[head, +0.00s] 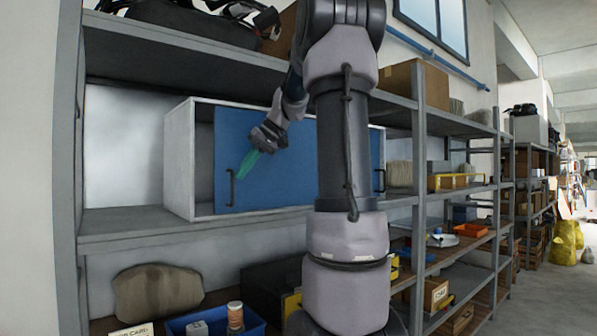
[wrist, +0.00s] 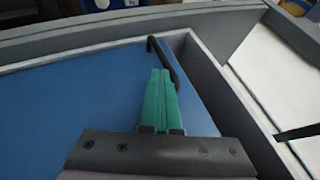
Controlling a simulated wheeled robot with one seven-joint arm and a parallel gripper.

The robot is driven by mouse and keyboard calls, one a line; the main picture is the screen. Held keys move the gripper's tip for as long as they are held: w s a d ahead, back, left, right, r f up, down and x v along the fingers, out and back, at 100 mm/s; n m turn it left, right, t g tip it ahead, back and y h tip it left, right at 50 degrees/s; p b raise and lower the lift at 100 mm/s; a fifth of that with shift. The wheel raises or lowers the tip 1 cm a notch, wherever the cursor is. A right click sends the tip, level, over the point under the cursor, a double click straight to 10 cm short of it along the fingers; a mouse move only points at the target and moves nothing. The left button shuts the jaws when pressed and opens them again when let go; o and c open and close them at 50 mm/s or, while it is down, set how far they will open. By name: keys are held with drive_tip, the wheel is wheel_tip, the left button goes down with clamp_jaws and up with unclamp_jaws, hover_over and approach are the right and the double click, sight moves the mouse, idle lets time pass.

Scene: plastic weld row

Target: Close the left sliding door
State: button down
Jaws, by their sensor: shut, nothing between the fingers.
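A white-framed cabinet (head: 179,165) stands on the middle shelf, with a blue sliding door (head: 262,193) across its front. A narrow grey opening shows between the door's left edge and the cabinet's left side wall. A black bar handle (head: 231,188) is near that left edge, and it shows in the wrist view (wrist: 163,58) too. My gripper (head: 246,168) has green fingers, shut and empty, in front of the blue door just right of the handle. In the wrist view the fingertips (wrist: 160,74) are close beside the handle; contact cannot be told.
A second black handle (head: 381,181) is at the cabinet's right end; my arm hides much between. The upper shelf (head: 190,48) runs above the cabinet. A blue bin (head: 255,322) and a tan sack (head: 158,291) are below. The shelf left of the cabinet is bare.

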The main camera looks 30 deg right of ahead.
sight(222, 170)
drive_tip(key=a, duration=0.6)
drive_tip(key=shift+s+a, duration=0.15)
drive_tip(key=shift+s, duration=0.1)
drive_tip(key=shift+a, duration=0.1)
drive_tip(key=shift+f, duration=0.1)
